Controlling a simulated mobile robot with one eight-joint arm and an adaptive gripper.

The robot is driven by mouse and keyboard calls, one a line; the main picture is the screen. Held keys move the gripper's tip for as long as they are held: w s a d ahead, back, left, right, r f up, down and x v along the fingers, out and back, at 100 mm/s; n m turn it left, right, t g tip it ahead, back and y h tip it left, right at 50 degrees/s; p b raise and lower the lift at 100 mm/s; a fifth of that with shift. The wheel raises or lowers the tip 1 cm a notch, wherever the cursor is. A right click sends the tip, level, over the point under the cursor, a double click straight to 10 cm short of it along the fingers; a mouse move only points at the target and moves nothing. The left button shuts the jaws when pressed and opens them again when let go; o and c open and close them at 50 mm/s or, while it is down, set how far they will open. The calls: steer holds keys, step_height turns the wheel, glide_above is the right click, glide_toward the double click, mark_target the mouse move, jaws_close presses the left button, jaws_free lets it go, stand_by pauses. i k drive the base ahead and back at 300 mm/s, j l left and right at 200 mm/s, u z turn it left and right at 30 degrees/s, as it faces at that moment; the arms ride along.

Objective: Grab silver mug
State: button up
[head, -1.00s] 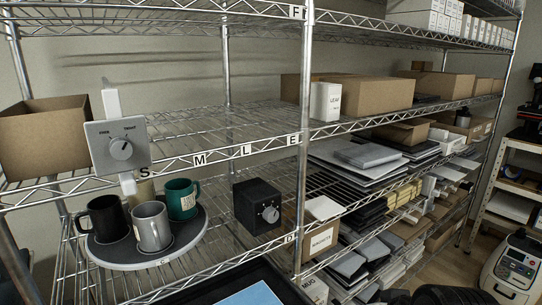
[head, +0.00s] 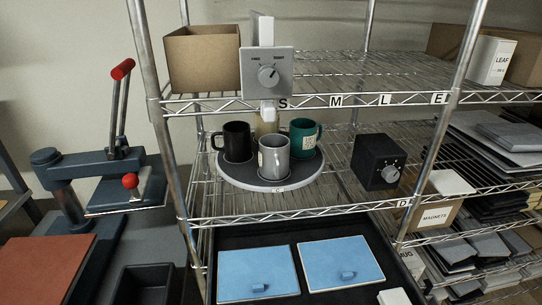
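The silver mug (head: 276,160) stands upright on a round dark tray (head: 232,179) on the middle wire shelf, at the front of a group of mugs. A black mug (head: 237,143) stands to its left and a green mug (head: 303,138) to its right and behind. A tan mug or cup (head: 266,124) behind it is mostly hidden. A pale tag shows on the silver mug's left side. My gripper is not in view.
A grey dial box (head: 267,72) hangs at the shelf edge above the mugs. A black dial box (head: 378,163) stands right of the tray. Shelf posts (head: 158,100) flank the opening. A blue press (head: 75,170) stands left; blue-lidded boxes (head: 257,275) lie below.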

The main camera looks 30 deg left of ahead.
mark_target(273, 149)
steer(key=u, duration=1.35)
